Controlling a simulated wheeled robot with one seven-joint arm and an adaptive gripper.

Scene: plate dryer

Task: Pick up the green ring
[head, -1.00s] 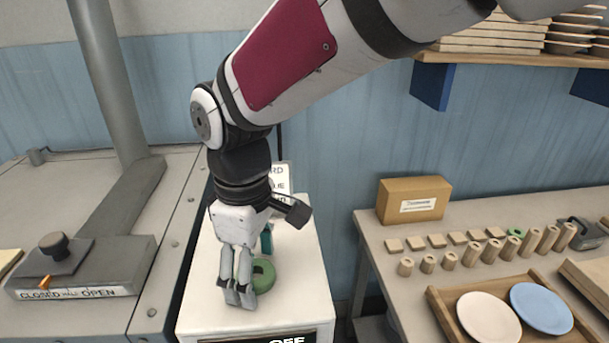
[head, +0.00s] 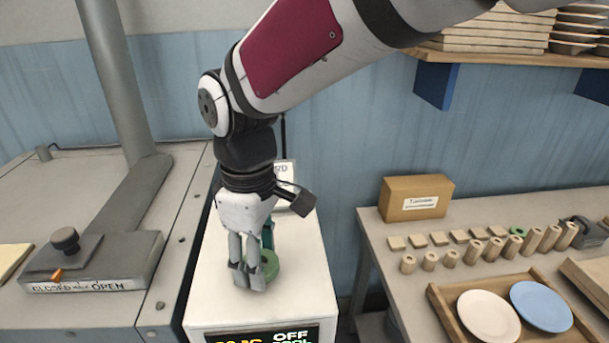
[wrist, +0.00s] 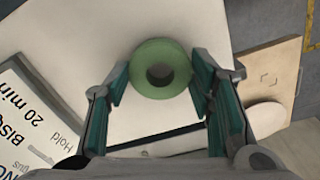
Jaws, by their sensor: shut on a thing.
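The green ring (head: 267,265) is a thick ring at the top of the white box-shaped unit (head: 310,290). My gripper (head: 253,280) points down at it, with its fingers partly covering the ring's left side in the head view. In the wrist view the ring (wrist: 161,68) lies flat between the two fingertips (wrist: 158,85), its hole facing the camera. My gripper is shut on the ring. I cannot tell whether the ring is clear of the surface.
A sign (head: 285,175) stands behind the ring on the unit. A grey machine with a knob (head: 65,238) is at left. The right table holds a cardboard box (head: 415,198), several wooden pieces, a smaller green ring (head: 517,231) and a wooden tray (head: 445,310) with two plates.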

